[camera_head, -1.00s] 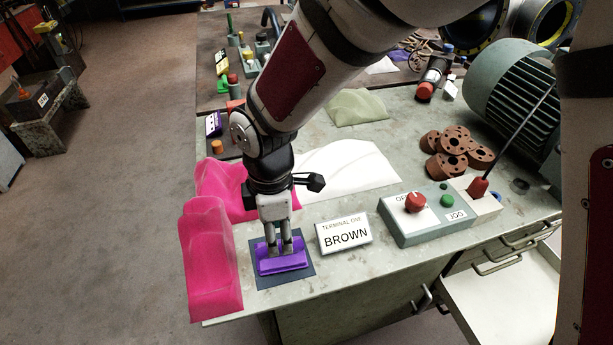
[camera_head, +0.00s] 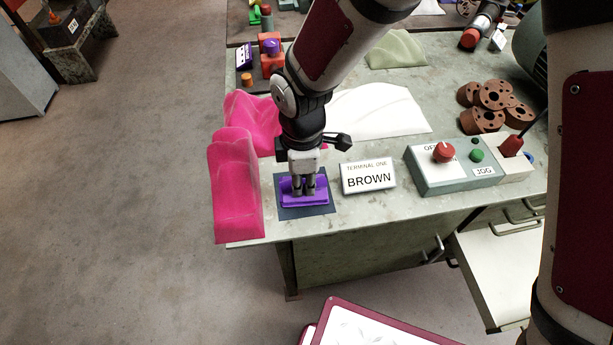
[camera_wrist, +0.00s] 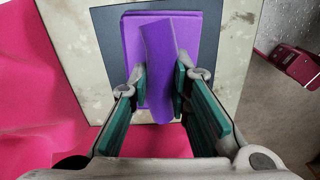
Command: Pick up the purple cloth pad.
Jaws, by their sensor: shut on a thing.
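The purple cloth pad (camera_head: 306,199) lies on a dark blue-grey square mat (camera_head: 289,211) near the front edge of the bench. My gripper (camera_head: 304,190) points down at it from above. In the wrist view the two green-lined fingers (camera_wrist: 160,95) are shut on a raised purple ridge (camera_wrist: 160,50) of the pad. The pad's flat part (camera_wrist: 194,30) shows behind the ridge, over the mat (camera_wrist: 110,45). The head view shows the pad at mat level; I cannot tell whether any of it is lifted.
Pink cloth (camera_head: 236,190) stands close on the left, and white cloth (camera_head: 380,108) lies behind. A "BROWN" sign (camera_head: 369,178) stands close on the right. Farther right are a control box (camera_head: 455,168) and brown flanged parts (camera_head: 490,105). An open drawer (camera_head: 500,270) juts out below the bench.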

